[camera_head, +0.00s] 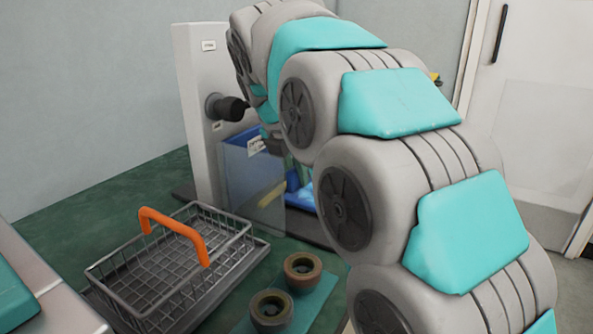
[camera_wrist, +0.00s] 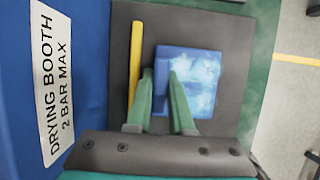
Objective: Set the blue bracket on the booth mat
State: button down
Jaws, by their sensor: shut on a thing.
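The blue bracket (camera_wrist: 196,82) has a square plate with shiny pale reflections and an upright flange. In the wrist view my gripper (camera_wrist: 161,82), with two green fingers, is shut on that flange. The bracket is over the dark grey booth mat (camera_wrist: 229,65), well inside its edges; I cannot tell whether it touches the mat. The drying booth (camera_wrist: 88,60) has a blue wall with a white label at the left.
A yellow bar (camera_wrist: 136,50) lies close left of the bracket. In the head view a wire basket (camera_head: 165,270) with an orange handle and two ring-shaped parts (camera_head: 302,270) (camera_head: 271,310) stand in front of the booth. A white machine (camera_head: 200,110) with a black knob stands behind.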

jog(key=shift+f, duration=0.2)
dwell(0.3)
jog(key=c, duration=0.7)
grip_release()
jog(key=shift+r, duration=3)
